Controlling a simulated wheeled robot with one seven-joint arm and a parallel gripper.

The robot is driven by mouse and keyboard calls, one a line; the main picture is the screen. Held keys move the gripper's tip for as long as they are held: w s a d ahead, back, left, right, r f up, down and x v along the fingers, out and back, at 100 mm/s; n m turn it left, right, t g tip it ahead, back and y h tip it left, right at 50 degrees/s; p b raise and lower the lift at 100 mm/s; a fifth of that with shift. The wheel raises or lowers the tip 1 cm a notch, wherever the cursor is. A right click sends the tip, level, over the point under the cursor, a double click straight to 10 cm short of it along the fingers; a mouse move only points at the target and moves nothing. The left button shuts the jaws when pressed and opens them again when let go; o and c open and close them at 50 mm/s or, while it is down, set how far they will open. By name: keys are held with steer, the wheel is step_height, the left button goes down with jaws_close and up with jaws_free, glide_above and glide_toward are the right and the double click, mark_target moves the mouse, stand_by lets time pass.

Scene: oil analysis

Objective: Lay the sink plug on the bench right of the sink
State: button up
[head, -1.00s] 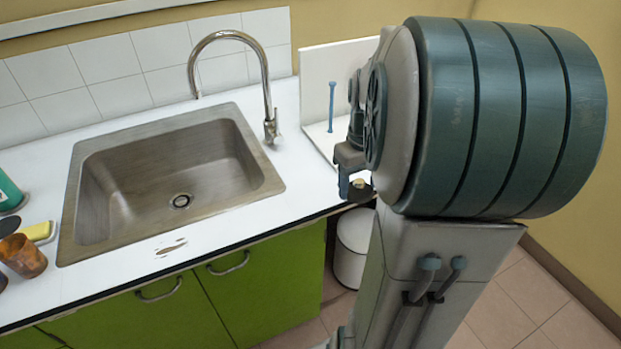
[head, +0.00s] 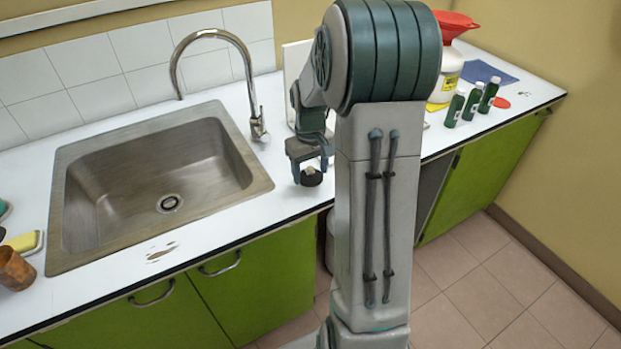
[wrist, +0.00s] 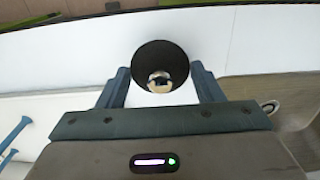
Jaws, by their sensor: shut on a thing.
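The sink plug (head: 312,179) is a dark round disc with a pale metal knob on top. It shows in the wrist view (wrist: 160,57) as a black disc between the fingertips. My gripper (head: 311,168) is shut on its knob, and the fingers stand at either side in the wrist view (wrist: 160,85). The plug is over the white bench (head: 285,195) right of the sink, close to the front edge. I cannot tell whether it touches the bench. The steel sink (head: 258,183) is empty, with its drain (head: 170,203) uncovered.
The chrome tap (head: 258,125) stands behind the sink's right corner. A white upright panel (head: 291,60) is behind my arm. Green bottles (head: 472,100) and a red-topped container (head: 452,75) stand farther right. A yellow sponge (head: 22,242) and a brown cup (head: 15,268) are at the left.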

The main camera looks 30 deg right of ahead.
mark_target(311, 179)
steer(key=shift+f, duration=1.85)
steer(key=shift+f, duration=0.1)
steer(key=shift+f, duration=0.15)
steer(key=o, duration=1)
steer(key=shift+c, duration=0.2)
